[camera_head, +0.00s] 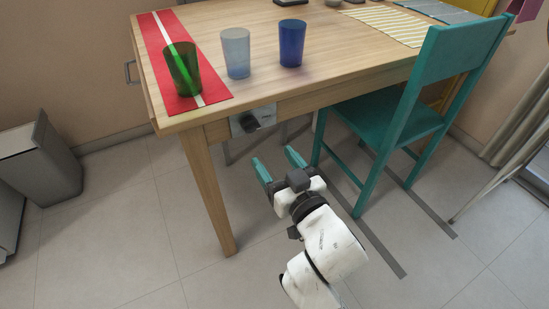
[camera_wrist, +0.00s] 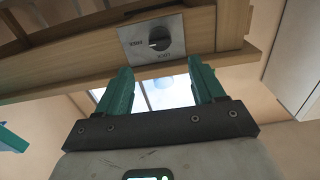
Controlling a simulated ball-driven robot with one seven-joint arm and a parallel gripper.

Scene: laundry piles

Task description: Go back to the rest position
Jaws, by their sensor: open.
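My gripper (camera_head: 279,161) has teal fingers spread apart with nothing between them. In the head view it is in front of the wooden table (camera_head: 215,150), below the level of the tabletop, between the near table leg and the teal chair (camera_head: 400,115). A metal plate with a black knob (camera_wrist: 158,40) is on the table's apron just beyond the fingertips. The knob plate also shows in the head view (camera_head: 252,121).
On the table stand a green cup (camera_head: 182,70) on a red mat with a white stripe (camera_head: 215,92), a pale blue cup (camera_head: 236,53) and a dark blue cup (camera_head: 291,43). A grey bin (camera_head: 45,160) stands at the left. The tiled floor at lower left is clear.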

